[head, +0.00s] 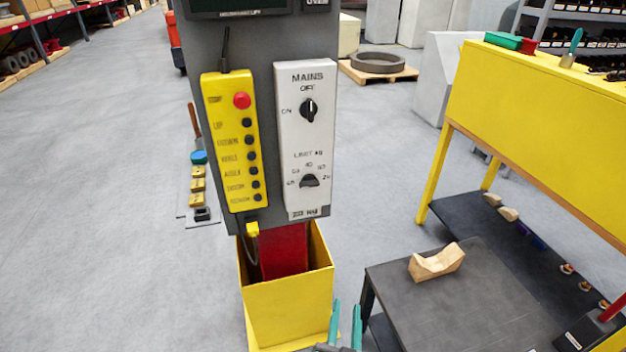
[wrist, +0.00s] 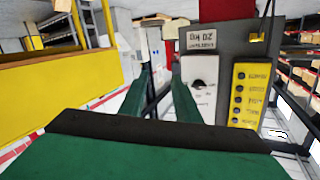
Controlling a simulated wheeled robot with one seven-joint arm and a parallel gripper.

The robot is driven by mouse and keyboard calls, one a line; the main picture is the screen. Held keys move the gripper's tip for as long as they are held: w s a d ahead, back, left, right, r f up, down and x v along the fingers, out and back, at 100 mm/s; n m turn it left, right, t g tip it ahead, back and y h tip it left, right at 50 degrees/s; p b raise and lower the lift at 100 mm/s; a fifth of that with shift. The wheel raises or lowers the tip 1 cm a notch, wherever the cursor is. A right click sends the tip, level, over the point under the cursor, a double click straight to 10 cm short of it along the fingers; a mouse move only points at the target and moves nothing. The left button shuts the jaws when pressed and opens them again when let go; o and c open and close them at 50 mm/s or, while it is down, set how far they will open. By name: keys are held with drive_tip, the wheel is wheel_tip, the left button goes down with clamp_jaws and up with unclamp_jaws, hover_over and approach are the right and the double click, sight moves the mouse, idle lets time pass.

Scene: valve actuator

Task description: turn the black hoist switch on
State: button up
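The black mains switch (head: 308,110) is a rotary knob high on the white panel (head: 305,150). Its grip stands upright, toward the OFF mark above it; the ON mark is to its left. A second black knob (head: 309,181), for the limit, is lower on the panel. It seems to be the knob in the upside-down wrist view (wrist: 204,86), where the mains switch is hidden. My gripper (head: 346,304) has teal fingers spread apart and empty, below and right of the panel, touching nothing. The fingers also show in the wrist view (wrist: 160,80).
A yellow pendant (head: 232,145) with a red button and several black buttons hangs left of the panel. A yellow bin (head: 290,310) stands below. A dark table (head: 460,300) with a wooden block (head: 437,263) and a yellow bench (head: 540,130) are at right. Floor at left is mostly clear.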

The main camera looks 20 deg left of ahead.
drive_tip(key=w+a+r+n+y, duration=0.1)
drive_tip(key=w+a+r+y, duration=0.15)
drive_tip(key=w+r, duration=0.5)
drive_tip(key=n+g+y, duration=0.2)
drive_tip(key=n+y, duration=0.3)
drive_tip(key=n, duration=0.2)
approach(311, 110)
drive_tip(key=x, duration=0.8)
drive_tip(key=shift+w+f, duration=0.1)
drive_tip(key=shift+w, duration=0.1)
drive_tip(key=shift+s, duration=0.1)
clamp_jaws()
drive_tip(key=shift+a, duration=0.1)
